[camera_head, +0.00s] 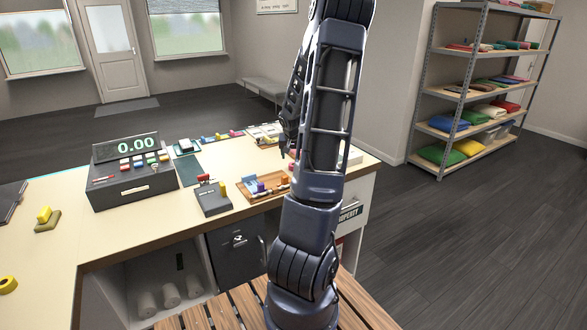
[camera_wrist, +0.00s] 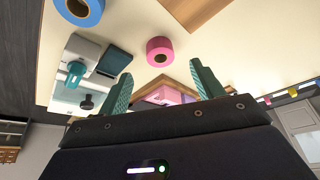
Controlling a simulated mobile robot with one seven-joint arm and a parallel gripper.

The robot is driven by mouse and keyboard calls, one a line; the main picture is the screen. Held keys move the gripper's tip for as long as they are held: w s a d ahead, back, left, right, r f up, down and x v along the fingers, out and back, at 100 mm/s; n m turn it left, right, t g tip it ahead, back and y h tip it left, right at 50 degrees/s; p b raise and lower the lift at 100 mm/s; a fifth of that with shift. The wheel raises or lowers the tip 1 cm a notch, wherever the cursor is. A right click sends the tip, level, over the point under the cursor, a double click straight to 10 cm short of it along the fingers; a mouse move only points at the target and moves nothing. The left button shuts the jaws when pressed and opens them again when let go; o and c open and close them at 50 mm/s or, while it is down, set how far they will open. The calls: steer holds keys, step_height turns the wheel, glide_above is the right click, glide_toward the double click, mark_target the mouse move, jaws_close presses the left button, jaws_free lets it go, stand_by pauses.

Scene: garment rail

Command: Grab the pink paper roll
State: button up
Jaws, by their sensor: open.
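The pink paper roll (camera_wrist: 159,51) shows in the wrist view, resting on the pale counter top (camera_wrist: 215,35) with its round hole visible. My gripper (camera_wrist: 162,88) is open and empty, its two teal fingers spread apart below the roll in that picture. The roll is beyond the fingertips, roughly in line with the gap between them, and not touched. In the head view my gripper is partly hidden by my arm above the counter, and I cannot pick out the pink roll there.
A blue roll (camera_wrist: 80,10) and a white-and-teal device (camera_wrist: 85,68) lie near the pink roll. A wooden tray (camera_head: 258,190) with small items, a card terminal (camera_head: 212,199) and a cash register (camera_head: 133,183) stand on the counter. A shelf rack (camera_head: 465,98) stands right.

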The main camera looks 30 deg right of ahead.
steer(key=shift+x, duration=3.2)
steer(key=shift+r, duration=0.1)
steer(key=c, duration=1.1)
